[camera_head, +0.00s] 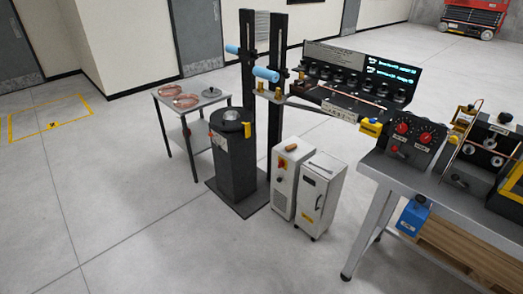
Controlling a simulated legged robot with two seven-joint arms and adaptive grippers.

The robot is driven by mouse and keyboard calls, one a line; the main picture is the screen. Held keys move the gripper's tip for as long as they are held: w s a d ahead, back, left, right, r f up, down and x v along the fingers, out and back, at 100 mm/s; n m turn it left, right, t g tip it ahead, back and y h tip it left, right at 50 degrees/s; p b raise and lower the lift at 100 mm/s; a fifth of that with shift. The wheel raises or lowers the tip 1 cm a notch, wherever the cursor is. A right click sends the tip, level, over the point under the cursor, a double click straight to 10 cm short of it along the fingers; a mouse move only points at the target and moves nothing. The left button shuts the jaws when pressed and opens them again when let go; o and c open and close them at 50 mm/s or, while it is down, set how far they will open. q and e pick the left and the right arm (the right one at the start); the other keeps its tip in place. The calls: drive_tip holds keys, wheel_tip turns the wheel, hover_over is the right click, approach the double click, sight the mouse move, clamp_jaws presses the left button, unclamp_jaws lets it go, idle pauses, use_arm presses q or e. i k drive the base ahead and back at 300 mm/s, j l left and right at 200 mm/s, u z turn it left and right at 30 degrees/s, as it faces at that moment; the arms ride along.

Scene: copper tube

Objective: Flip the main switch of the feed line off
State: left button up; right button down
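Several parts here could be switches, and I cannot tell which one is the main switch of the feed line. A white cabinet (289,186) stands on the floor near the middle, with a small red and yellow part (282,163) on its front. On the grey table at the right, a dark box (415,137) carries two red round parts (401,128) and a smaller red part below them. Switch positions and labels are too small to read. Neither of my grippers is in view.
A second white cabinet (321,200) stands beside the first. Left of them are a dark cylinder (232,150) on a base plate and a small table (165,96) with copper coils. The grey table (366,168) fills the right. The floor in front and left is clear.

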sight(281, 165)
drive_tip(key=i+l+u, duration=0.15)
drive_tip(key=i, duration=0.35)
drive_tip(key=i+l+u, duration=0.1)
drive_tip(key=i, duration=0.4)
drive_tip(key=i+l+u, duration=0.15)
drive_tip(key=i, duration=0.35)
drive_tip(key=i+l+u, duration=0.15)
drive_tip(key=i+l, duration=0.15)
drive_tip(key=i, duration=0.2)
